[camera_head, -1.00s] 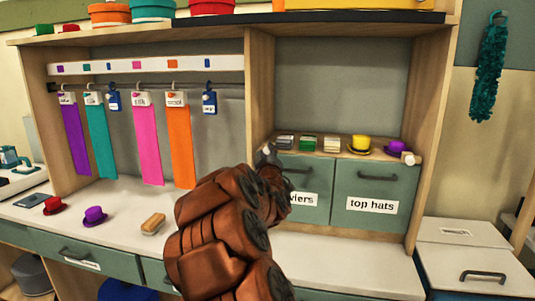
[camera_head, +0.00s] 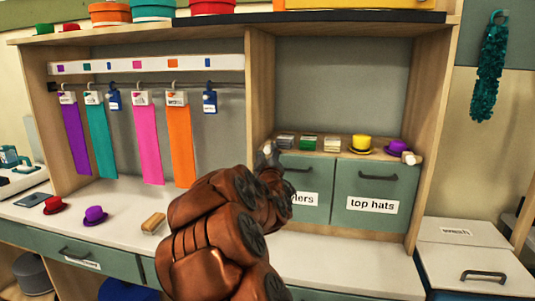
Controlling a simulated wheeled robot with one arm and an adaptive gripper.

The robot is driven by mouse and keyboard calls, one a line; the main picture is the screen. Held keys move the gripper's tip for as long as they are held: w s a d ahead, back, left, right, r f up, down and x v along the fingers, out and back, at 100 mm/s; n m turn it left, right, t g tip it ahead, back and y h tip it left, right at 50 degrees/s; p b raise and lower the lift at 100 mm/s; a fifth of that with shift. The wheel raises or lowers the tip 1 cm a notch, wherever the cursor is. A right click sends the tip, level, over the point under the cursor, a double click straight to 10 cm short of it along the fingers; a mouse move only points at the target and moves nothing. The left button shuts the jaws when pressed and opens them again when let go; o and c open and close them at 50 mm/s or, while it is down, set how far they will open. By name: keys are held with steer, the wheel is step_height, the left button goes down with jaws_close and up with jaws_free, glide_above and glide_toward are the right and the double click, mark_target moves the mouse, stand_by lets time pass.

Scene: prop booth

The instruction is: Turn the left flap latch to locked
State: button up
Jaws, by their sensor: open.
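The left flap (camera_head: 303,172) is a grey-green front with a dark handle, and my arm partly covers its label. A small pale grey piece (camera_head: 268,151) at its upper left corner looks like the left latch, but its turn position is too small to tell. The right flap (camera_head: 374,189) reads "top hats" and has a pale knob-like latch (camera_head: 410,158) at its upper right. Both flaps look shut. My brown arm rises in front of the left flap. My gripper is hidden behind the arm, close to the left latch; contact cannot be told.
A yellow hat (camera_head: 361,143), a purple hat (camera_head: 397,146) and small stacks stand on the ledge above the flaps. Coloured strips hang from a rail at left. Red and purple hats and a wooden brush (camera_head: 153,223) lie on the white counter. The counter right of my arm is clear.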

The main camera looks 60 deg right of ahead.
steer(key=shift+v, duration=2.75)
